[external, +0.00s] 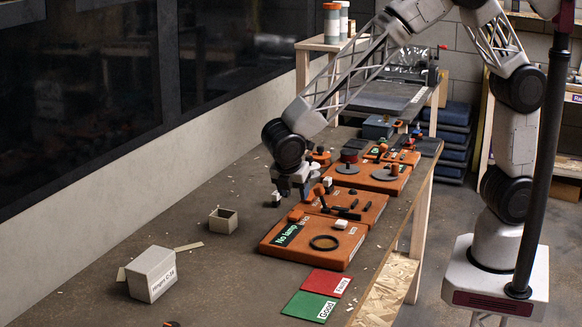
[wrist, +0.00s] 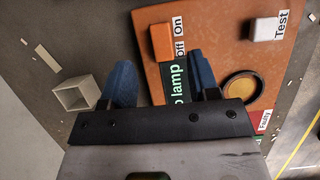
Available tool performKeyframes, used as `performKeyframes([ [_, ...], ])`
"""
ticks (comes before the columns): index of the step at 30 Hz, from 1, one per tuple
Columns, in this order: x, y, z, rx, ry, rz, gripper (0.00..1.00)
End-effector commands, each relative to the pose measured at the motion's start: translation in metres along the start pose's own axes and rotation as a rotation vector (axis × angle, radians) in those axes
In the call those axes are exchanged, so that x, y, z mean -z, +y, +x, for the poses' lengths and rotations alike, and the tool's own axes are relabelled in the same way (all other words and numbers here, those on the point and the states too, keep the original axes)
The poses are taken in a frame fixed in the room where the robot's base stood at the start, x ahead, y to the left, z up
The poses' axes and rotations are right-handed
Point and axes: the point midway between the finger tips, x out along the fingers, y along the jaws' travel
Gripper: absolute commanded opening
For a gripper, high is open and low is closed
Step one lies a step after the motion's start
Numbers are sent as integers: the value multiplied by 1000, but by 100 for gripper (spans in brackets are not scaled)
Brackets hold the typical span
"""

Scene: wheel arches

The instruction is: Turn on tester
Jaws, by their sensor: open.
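The tester is an orange board (external: 283,252) near the front of the bench, and it fills the upper right of the wrist view (wrist: 215,45). Its black display (external: 290,233) reads "No lamp" in green. An orange switch (wrist: 161,42) sits beside the Off and On labels, nearer Off; it also shows in the external view (external: 295,215). A white Test button (wrist: 266,28) and a dark round ring (wrist: 243,87) are farther right. My gripper (wrist: 160,60) is open and empty, above the tester's switch end. Its blue fingers partly cover the display's surroundings.
A small open box (external: 223,220) and a larger labelled white box (external: 152,273) stand left of the tester. Red (external: 327,283) and green (external: 310,306) pads, Faulty and Good, lie in front. More orange boards (external: 345,205) with loose parts sit behind.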

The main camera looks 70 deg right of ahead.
Motion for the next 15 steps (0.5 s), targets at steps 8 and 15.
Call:
performKeyframes([
  [8,0,0,31,1,-1,0,55],
  [15,0,0,57,1,0,1,55],
])
